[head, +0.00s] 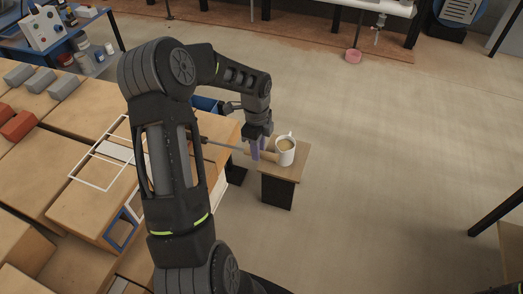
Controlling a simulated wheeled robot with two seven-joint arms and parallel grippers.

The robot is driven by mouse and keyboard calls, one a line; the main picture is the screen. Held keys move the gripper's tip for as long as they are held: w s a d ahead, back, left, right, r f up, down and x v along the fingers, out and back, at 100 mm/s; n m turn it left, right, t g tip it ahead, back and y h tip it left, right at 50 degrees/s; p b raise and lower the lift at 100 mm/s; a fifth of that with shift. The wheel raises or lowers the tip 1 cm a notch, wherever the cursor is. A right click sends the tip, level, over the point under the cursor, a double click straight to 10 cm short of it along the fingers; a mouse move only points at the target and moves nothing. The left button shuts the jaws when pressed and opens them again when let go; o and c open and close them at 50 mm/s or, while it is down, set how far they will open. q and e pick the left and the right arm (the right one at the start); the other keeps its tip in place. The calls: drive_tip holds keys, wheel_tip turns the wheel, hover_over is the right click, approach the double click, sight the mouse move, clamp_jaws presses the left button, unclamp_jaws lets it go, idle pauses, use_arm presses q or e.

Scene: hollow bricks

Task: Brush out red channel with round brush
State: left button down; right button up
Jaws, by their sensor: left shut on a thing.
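My left gripper (257,156) has purple fingers and is shut on a pale, wooden-looking handle. A thin rod runs left from it to a small dark tip; this looks like the round brush (226,147). It is held over the gap between the worktable and a small stand, with the dark tip near the table's right edge. Two red bricks, one a red block (18,126) and one partly cut off (5,113), lie at the far left, away from the gripper. Their channels cannot be made out. My right gripper is not in view.
A white mug (285,151) of tan liquid stands on the small stand (289,175), close beside the gripper. Open floor lies to the right.

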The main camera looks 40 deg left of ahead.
sight(242, 150)
use_arm(q)
drive_tip(key=shift+s+a+p, duration=0.15)
drive_tip(key=shift+s+a, duration=0.1)
drive_tip(key=shift+a, duration=0.45)
drive_tip(key=shift+s+a+p, duration=0.15)
drive_tip(key=shift+s+a, duration=0.1)
drive_tip(key=shift+a, duration=0.45)
drive_tip(key=shift+s+a+p, duration=0.15)
drive_tip(key=shift+s+a, duration=0.05)
drive_tip(key=shift+a, duration=0.4)
drive_tip(key=shift+s+a+p, duration=0.15)
drive_tip(key=shift+s+a, duration=0.05)
drive_tip(key=shift+a, duration=0.4)
drive_tip(key=shift+s+a+p, duration=0.15)
drive_tip(key=shift+s+a, duration=0.15)
drive_tip(key=shift+a, duration=0.6)
drive_tip(key=shift+s+a+p, duration=0.1)
drive_tip(key=shift+s+a, duration=0.25)
drive_tip(key=shift+a, duration=0.6)
drive_tip(key=shift+s+a+p, duration=0.15)
drive_tip(key=shift+s+a, duration=0.15)
drive_tip(key=shift+a, duration=0.6)
drive_tip(key=shift+d, duration=0.1)
